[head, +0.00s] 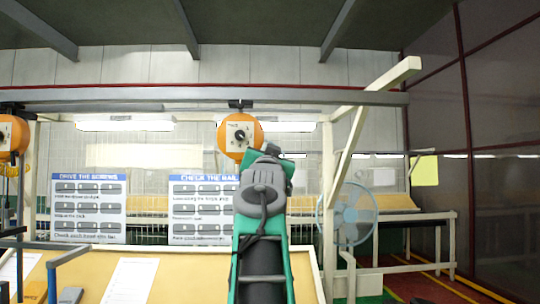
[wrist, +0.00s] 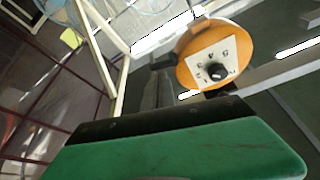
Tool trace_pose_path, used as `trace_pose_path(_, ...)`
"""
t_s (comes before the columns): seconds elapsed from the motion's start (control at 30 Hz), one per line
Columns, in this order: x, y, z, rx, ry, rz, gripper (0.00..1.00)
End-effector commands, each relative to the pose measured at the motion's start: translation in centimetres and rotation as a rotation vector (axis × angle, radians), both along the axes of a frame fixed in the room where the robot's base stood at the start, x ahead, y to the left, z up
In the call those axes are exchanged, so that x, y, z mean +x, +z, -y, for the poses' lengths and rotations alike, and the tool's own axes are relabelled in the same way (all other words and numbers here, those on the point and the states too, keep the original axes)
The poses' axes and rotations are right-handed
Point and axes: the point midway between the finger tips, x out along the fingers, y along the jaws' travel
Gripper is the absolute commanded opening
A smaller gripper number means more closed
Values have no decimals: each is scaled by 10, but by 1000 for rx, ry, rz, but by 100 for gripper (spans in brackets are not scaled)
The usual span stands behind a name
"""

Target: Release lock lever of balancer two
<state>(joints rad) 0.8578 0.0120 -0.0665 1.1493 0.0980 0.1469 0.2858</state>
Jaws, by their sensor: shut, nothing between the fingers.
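An orange balancer (head: 231,143) with a pale dial plate and black knob hangs from the overhead rail near the middle of the head view. It shows large in the wrist view (wrist: 240,50). Its number cannot be read. My gripper (head: 273,151) is shut and empty, raised in front of the balancer's lower right side. In the wrist view a dark piece stands at the balancer's left edge; I cannot tell whether it is a fingertip or the lock lever, or whether they touch.
Another orange balancer (head: 8,137) hangs at the far left. Two instruction boards (head: 88,208) stand behind a tan workbench (head: 185,272). A blue fan (head: 355,215) and a slanted cream post (head: 345,175) stand to the right. The rail (head: 330,97) crosses overhead.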

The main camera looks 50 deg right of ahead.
Motion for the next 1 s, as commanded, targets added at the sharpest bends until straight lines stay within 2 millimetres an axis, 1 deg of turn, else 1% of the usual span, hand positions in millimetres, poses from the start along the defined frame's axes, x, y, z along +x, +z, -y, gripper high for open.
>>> trace_pose_path(0.67,1,-4,-1,90,2,100,0)
trace_pose_path(0.87,2,-7,-1,166,2,187,0)
trace_pose_path(1.0,4,-10,-2,248,3,278,0)
